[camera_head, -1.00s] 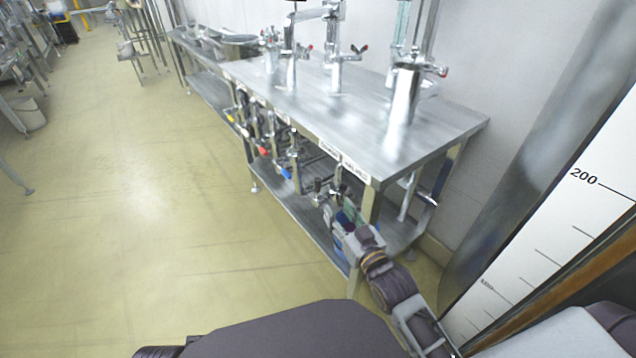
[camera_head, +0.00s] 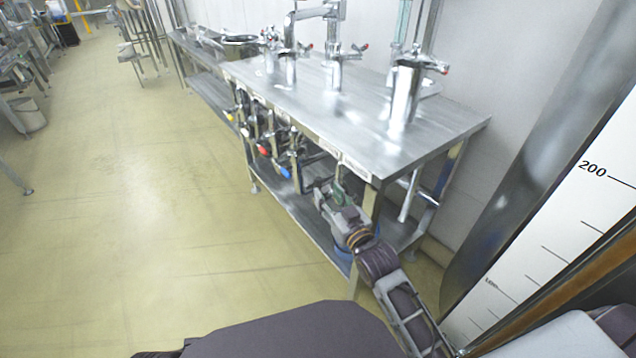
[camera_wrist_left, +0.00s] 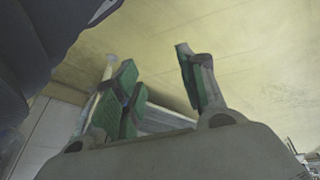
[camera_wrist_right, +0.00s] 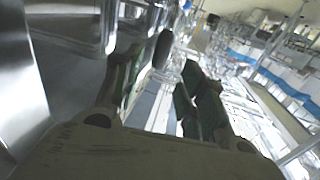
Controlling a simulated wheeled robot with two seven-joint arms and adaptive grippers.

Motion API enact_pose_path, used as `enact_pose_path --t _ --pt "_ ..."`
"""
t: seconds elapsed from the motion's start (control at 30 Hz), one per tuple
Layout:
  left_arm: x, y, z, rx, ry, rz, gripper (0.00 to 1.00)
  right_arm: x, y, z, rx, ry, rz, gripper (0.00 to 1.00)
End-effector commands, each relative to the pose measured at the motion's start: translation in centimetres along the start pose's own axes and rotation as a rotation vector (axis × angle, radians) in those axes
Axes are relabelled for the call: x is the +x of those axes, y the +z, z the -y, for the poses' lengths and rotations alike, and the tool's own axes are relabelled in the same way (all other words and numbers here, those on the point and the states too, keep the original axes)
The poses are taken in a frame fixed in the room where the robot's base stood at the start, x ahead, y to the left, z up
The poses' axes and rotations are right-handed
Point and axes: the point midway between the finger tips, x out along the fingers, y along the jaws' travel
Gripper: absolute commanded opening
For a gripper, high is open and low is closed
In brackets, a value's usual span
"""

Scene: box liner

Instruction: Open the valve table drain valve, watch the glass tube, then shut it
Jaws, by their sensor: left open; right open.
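The steel valve table (camera_head: 350,125) stands right of centre in the head view, with a row of valves under its front edge. A blue valve handle (camera_head: 286,173) and a red one (camera_head: 263,149) show left of my right gripper (camera_head: 330,195). That gripper is open at the table's near front corner, below the white labels (camera_head: 356,168). In the right wrist view a dark rounded knob (camera_wrist_right: 163,48) shows between its open fingers; I cannot tell if they touch it. A greenish glass tube (camera_head: 403,22) rises behind the table. My left gripper (camera_wrist_left: 155,58) is open and empty over the floor.
Steel pipes and taps (camera_head: 405,90) stand on the tabletop. A lower shelf (camera_head: 318,228) and table legs are close to my right arm. A panel with a printed scale (camera_head: 590,215) is at the right. The floor (camera_head: 150,220) to the left is clear.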

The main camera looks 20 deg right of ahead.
Motion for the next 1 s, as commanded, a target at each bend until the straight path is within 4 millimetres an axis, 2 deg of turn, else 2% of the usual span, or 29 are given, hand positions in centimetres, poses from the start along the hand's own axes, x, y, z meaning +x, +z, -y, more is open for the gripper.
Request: enact_pose_path --t 0.3,0.57,1.0 --pt "1.8 0.1 0.0 -0.001 0.009 -0.019 0.41 2.3 0.1 0.0 0.000 0.000 0.000 0.41" --pt "2.5 -0.2 -0.2 -0.003 0.019 -0.048 0.41 4.2 0.1 0.0 0.000 -0.001 0.001 0.41" --pt "4.3 0.5 -0.4 -0.014 0.038 -0.068 0.41 6.9 0.1 0.0 0.000 -0.001 0.002 0.41"
